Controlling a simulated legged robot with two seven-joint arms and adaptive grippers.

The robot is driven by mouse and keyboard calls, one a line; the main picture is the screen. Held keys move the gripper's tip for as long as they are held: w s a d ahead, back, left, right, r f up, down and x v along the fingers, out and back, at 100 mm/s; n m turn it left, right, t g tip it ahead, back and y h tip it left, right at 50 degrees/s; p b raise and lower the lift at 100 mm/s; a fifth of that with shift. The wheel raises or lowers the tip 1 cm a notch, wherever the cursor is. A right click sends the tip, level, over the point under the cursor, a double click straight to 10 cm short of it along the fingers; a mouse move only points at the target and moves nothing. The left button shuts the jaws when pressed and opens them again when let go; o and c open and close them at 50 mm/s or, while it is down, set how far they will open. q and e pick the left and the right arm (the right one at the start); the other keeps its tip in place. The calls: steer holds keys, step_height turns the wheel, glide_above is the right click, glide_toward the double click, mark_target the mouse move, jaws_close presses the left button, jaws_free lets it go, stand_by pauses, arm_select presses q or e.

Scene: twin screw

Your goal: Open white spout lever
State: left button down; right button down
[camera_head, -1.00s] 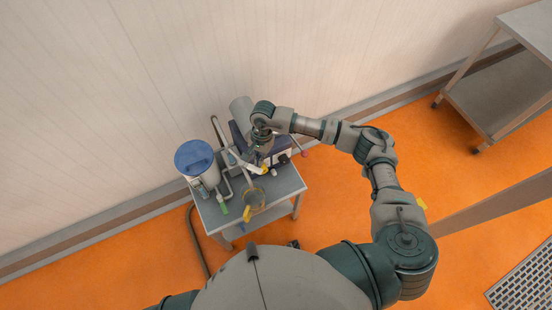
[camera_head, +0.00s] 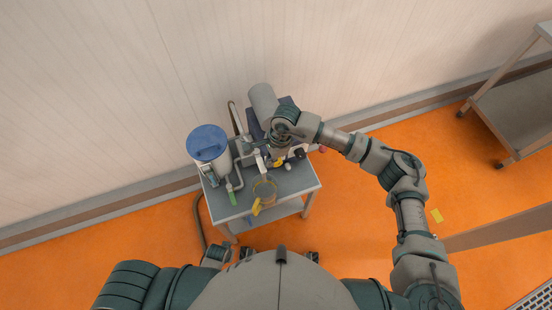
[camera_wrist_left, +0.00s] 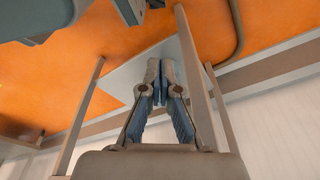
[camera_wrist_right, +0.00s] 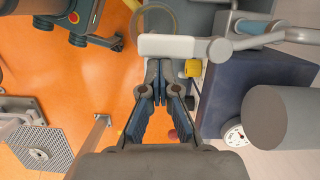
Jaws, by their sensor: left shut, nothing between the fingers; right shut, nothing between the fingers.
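A white, bar-shaped spout part (camera_wrist_right: 165,46) joins a grey pipe in the right wrist view. It shows small in the head view (camera_head: 260,161) at the front of the machine; I cannot tell whether it is the lever itself. My right gripper (camera_wrist_right: 161,75) is shut and empty, its tips close to the bar's lower edge. Contact is unclear. In the head view the right wrist covers part of the machine. My left gripper (camera_wrist_left: 160,72) is shut and empty, with the cart's grey shelf beyond it in the left wrist view.
The machine stands on a grey cart (camera_head: 300,181) by the wall. A blue-lidded container (camera_head: 207,142) is at its left, a green-tipped part (camera_head: 232,196) and a yellow-handled ring-shaped item (camera_head: 264,190) at the front. A yellow piece (camera_wrist_right: 193,68) and a gauge (camera_wrist_right: 236,134) are near the right gripper.

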arm_select(q)
steer(key=shift+w+d+r, duration=0.15)
steer(key=shift+d+r, duration=0.05)
arm_select(e)
steer(key=shift+s, duration=0.15)
steer(key=shift+d, duration=0.1)
arm_select(q)
steer(key=shift+a, duration=0.1)
